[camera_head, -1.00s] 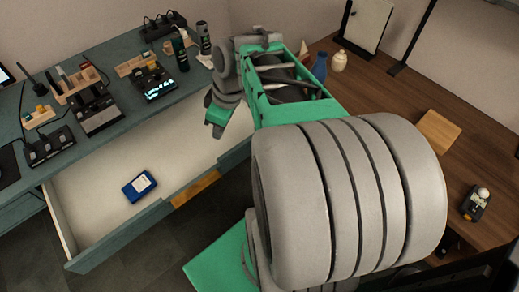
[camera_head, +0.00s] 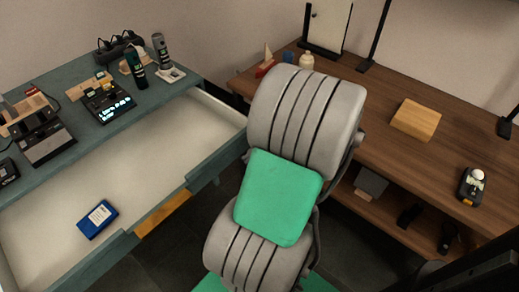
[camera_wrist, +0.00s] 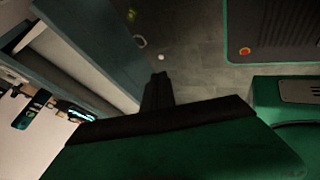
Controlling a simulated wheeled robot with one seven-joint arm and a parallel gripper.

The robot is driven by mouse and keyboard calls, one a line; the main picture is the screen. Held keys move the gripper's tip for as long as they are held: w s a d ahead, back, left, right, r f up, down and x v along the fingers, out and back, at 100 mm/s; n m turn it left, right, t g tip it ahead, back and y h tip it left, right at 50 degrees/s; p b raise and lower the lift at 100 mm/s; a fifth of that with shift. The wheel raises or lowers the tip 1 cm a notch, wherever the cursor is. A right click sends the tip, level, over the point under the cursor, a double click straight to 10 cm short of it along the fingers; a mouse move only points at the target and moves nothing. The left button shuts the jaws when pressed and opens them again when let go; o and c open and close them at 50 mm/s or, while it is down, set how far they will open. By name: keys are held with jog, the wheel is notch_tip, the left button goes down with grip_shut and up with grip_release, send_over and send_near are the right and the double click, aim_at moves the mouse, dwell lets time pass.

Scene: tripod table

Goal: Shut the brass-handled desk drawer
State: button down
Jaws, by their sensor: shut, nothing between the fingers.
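The desk drawer (camera_head: 118,188) stands pulled out from the teal desk, its white inside showing. Its teal front (camera_head: 208,168) carries the brass handle (camera_head: 163,213) in the middle. A blue box with a white label (camera_head: 97,219) lies inside it. My gripper (camera_wrist: 158,78) shows in the wrist view, its dark fingers shut and empty. In the head view my arm hides it. In the wrist view a teal panel runs left of the fingers, with white surfaces beyond it. I cannot tell whether the fingers touch the panel, and I do not make out the handle there.
The teal desk (camera_head: 70,135) holds several devices, with a dark green cylinder (camera_head: 135,68) near its back. A brown wooden desk (camera_head: 375,115) with a wooden block (camera_head: 415,119) stands on the right. Dark floor shows between the desks.

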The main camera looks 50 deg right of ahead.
aim_at(228, 160)
jog(key=shift+w+a+f, duration=0.1)
jog(key=shift+w+f, duration=0.15)
jog(key=shift+w, duration=0.6)
jog(key=shift+w+a+f, duration=0.15)
jog(key=shift+w+f, duration=0.15)
jog(key=shift+w, duration=0.5)
jog(key=shift+w+a+f, duration=0.1)
jog(key=shift+w+f, duration=0.15)
jog(key=shift+w, duration=0.6)
jog(key=shift+w, duration=0.1)
